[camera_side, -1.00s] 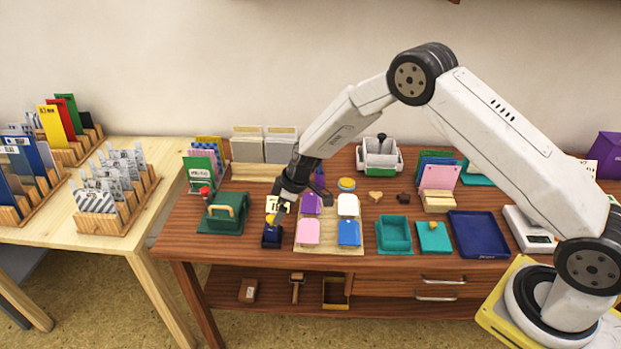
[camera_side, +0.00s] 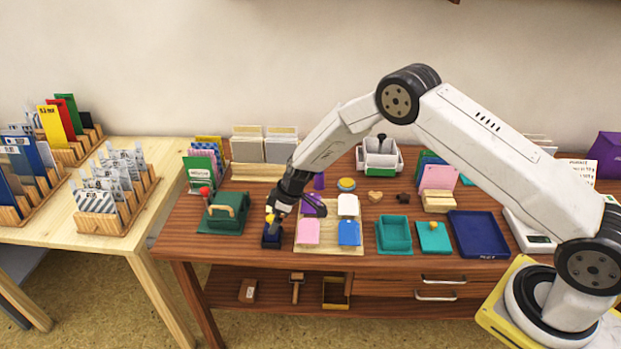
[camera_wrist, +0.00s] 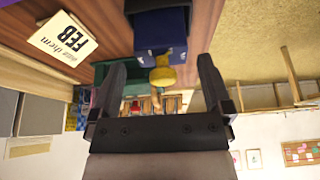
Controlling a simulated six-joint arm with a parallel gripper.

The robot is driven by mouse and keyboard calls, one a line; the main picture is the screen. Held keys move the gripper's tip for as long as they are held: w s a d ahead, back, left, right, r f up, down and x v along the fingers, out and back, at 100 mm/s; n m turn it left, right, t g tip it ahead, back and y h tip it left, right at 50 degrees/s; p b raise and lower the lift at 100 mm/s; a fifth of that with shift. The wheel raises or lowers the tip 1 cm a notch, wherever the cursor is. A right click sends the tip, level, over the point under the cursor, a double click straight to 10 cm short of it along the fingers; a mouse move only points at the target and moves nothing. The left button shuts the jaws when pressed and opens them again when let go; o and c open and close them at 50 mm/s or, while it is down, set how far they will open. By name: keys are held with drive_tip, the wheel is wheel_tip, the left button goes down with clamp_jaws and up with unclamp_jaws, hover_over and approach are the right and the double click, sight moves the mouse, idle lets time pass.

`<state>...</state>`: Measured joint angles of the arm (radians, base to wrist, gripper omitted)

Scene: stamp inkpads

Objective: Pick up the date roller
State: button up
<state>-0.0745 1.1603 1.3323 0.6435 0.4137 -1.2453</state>
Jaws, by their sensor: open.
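A dark blue block with a yellow knob, which I take to be the date roller (camera_side: 271,238), stands near the table's front edge, left of the light wooden board. In the wrist view the date roller (camera_wrist: 160,30) has its yellow knob (camera_wrist: 163,76) between my two fingers, with space on both sides. My gripper (camera_side: 277,212) is open and close above the date roller in the side view. In the wrist view my gripper (camera_wrist: 160,70) has its fingers apart and holds nothing. Exact contact with the knob cannot be told.
A "FEB" card (camera_wrist: 64,40) lies beside the date roller. A green box with a handle (camera_side: 223,214) is to the left. The wooden board (camera_side: 326,249) with coloured pads is to the right. A teal tray (camera_side: 394,250) and navy tray (camera_side: 478,253) stand farther right.

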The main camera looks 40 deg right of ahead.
drive_tip(key=shift+x, duration=2)
drive_tip(key=shift+s, duration=0.15)
drive_tip(key=shift+r, duration=0.1)
clamp_jaws()
